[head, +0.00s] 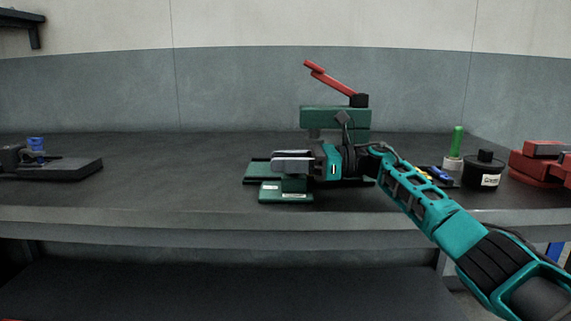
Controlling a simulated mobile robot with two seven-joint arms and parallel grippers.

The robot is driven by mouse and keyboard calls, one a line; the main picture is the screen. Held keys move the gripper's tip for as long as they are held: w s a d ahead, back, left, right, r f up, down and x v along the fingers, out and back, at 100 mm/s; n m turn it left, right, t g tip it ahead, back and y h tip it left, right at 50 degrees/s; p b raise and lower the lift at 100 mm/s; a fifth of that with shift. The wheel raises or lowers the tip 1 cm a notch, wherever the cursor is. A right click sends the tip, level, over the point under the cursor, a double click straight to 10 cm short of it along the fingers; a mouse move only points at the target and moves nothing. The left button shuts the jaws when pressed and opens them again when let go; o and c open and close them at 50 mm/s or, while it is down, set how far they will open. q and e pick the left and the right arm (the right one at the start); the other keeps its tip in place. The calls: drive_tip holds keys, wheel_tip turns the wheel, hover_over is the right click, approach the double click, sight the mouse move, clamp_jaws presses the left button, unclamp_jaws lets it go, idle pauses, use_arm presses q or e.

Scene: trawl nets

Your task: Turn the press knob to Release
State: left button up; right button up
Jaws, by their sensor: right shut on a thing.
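The green press (335,119) stands on the dark bench, with its red lever (332,79) slanting up to the left from a black block. A low green pedestal (293,188) with a pale label is at its front. My right gripper (291,163) reaches in from the right and is at the front of the press, just above this pedestal. Its grey fingers are shut on the press knob, which they hide, so the knob's setting cannot be read. My left gripper is not in view.
A dark block with a blue part (36,145) sits at the far left. Right of the press are a green-topped bottle (457,142), a black labelled container (483,172) and a red tool (541,160).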

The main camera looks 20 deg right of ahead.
drive_tip(key=o, duration=0.9)
drive_tip(key=shift+o, duration=0.2)
drive_tip(key=shift+d, duration=0.1)
drive_tip(key=p+v, duration=0.1)
drive_tip(key=v, duration=1.1)
drive_tip(key=shift+s+d, duration=0.15)
drive_tip(key=shift+d, duration=0.15)
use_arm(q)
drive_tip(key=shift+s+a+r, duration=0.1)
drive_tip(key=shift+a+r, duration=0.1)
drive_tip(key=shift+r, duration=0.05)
use_arm(e)
drive_tip(key=shift+s, duration=0.1)
